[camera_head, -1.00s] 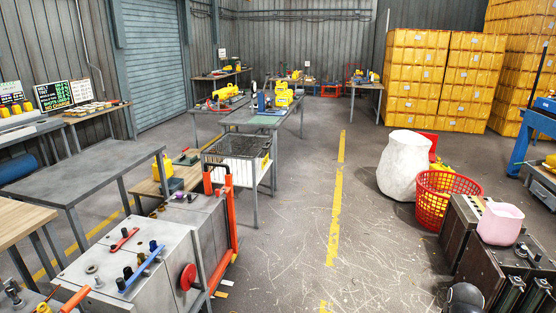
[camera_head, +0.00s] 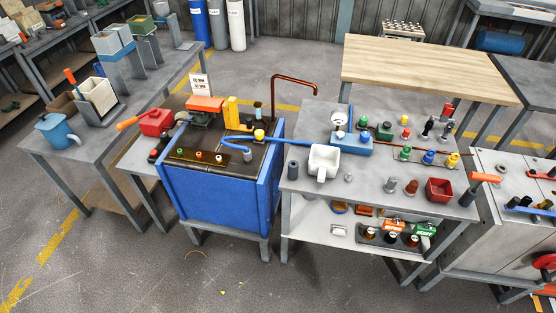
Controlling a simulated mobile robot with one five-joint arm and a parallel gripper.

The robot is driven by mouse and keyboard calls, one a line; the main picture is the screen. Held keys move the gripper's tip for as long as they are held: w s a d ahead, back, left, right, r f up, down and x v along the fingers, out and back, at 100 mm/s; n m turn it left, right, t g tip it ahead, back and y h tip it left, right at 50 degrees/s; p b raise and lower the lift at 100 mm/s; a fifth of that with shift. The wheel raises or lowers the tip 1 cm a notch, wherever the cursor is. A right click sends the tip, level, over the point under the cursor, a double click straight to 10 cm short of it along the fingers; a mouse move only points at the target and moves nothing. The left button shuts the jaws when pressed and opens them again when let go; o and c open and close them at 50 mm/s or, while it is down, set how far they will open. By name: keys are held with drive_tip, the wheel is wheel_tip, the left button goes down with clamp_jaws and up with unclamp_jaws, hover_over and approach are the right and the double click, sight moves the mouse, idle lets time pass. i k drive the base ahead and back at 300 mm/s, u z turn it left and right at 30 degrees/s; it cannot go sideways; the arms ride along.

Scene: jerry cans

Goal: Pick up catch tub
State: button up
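A small white open tub (camera_head: 323,162) with a short spout or handle at its front stands upright on the front left part of a grey metal table (camera_head: 300,184). A blue hose or rod (camera_head: 290,140) runs close to its left side; I cannot tell whether they touch. A dark red open box (camera_head: 440,190) sits farther right on the same table. I cannot tell for certain which container is the catch tub. My gripper is not in view.
Caps, bottles and a blue block (camera_head: 351,143) crowd the table. A blue cabinet (camera_head: 222,198) stands left of it. A wooden-topped bench (camera_head: 425,66) is behind. The floor in front (camera_head: 200,285) is mostly clear.

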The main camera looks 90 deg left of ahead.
sight(323, 162)
drive_tip(key=u, duration=1.15)
drive_tip(key=k, duration=0.2)
drive_tip(key=u, duration=2.3)
drive_tip(key=i, duration=1.65)
drive_tip(key=u, duration=0.25)
